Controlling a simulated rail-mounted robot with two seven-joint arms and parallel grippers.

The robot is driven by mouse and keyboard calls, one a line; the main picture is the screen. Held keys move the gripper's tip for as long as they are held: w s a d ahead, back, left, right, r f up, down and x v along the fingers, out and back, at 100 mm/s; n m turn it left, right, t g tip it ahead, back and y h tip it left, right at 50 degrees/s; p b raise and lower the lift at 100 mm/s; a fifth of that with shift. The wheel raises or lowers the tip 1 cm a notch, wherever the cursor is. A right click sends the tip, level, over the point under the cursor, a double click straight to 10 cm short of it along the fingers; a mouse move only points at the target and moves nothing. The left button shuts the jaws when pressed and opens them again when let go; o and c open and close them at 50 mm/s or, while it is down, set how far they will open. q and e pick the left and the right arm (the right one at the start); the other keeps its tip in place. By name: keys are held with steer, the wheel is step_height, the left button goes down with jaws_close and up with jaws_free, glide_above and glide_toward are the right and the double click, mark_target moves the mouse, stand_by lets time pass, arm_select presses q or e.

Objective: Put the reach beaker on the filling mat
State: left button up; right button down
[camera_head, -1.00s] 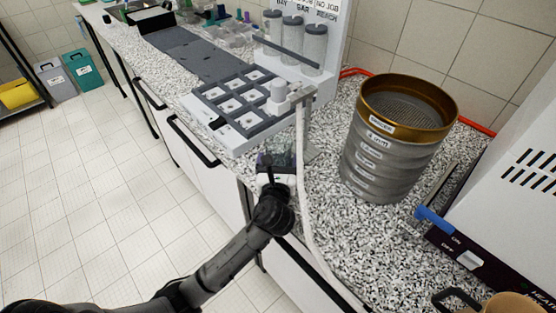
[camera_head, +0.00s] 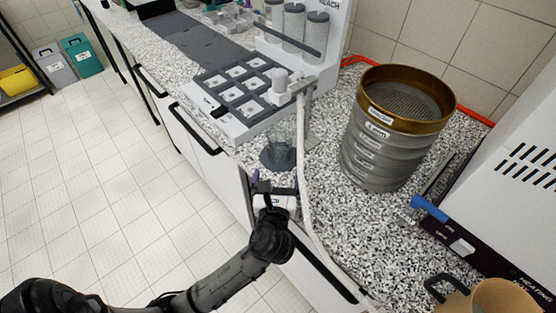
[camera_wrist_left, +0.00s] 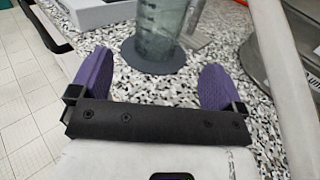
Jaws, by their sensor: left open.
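A clear glass beaker (camera_head: 282,143) stands upright on a round dark grey mat (camera_head: 266,163) near the counter's front edge. In the left wrist view the beaker (camera_wrist_left: 160,32) is on the mat (camera_wrist_left: 150,62), ahead of the gripper and cut off by the top edge. My left gripper (camera_head: 275,186) is open and empty in front of the beaker. In the left wrist view its two purple fingers (camera_wrist_left: 152,82) are spread wide, apart from the beaker. My right gripper is not in view.
A stack of sieves (camera_head: 385,160) with a brass top stands to the right. A compartment tray (camera_head: 238,90) is behind the mat. A pale hose (camera_head: 301,170) hangs close right of the beaker. A heating unit (camera_head: 510,175) fills the right side.

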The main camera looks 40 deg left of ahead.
arm_select(q)
steer(key=shift+v, duration=1.25)
